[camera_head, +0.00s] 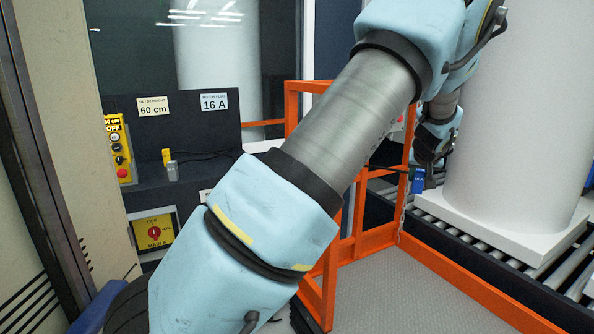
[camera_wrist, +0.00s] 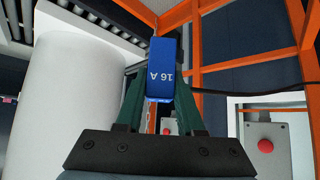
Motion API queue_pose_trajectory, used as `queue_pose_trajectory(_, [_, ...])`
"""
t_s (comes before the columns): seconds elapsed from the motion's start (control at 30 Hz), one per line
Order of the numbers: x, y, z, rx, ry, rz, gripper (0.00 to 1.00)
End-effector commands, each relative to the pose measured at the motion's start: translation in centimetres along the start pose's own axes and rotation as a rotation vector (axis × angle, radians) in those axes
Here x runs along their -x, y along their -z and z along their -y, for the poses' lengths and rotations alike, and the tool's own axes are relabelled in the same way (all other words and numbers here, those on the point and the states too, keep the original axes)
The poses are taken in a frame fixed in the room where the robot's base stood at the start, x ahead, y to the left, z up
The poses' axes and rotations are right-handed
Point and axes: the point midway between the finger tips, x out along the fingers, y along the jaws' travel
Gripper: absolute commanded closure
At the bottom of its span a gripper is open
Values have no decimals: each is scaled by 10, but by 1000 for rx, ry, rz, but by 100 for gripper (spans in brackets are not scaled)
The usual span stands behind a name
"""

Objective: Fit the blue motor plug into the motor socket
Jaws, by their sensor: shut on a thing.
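The blue motor plug (camera_wrist: 162,70) is marked "16 A" and sits between the green fingers of my gripper (camera_wrist: 162,88) in the wrist view. The fingers are shut on its sides. In the head view the plug (camera_head: 418,183) shows small below my gripper (camera_head: 424,168), in front of the white tank and near the orange frame. A dark cable runs off from the plug to the right in the wrist view. I cannot make out the motor socket in either view.
The white tank (camera_head: 525,110) rests on a roller conveyor (camera_head: 490,247).

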Motion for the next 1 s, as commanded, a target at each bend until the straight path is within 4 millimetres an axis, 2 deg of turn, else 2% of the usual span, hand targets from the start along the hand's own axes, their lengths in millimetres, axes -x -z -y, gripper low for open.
queue_pose_trajectory(0.03, [0, -16, 19, 9, 14, 5, 100])
queue_pose_trajectory(0.17, [-2, -58, 77, 45, 49, 5, 100])
queue_pose_trajectory(0.4, [-7, -141, 190, 115, 118, 6, 100])
queue_pose_trajectory(0.6, [-10, -208, 277, 166, 170, 8, 100])
queue_pose_trajectory(0.7, [-12, -232, 309, 185, 187, 5, 100])
queue_pose_trajectory(0.8, [-12, -249, 333, 198, 199, 3, 100])
queue_pose_trajectory(1.0, [-14, -274, 365, 216, 216, 1, 100])
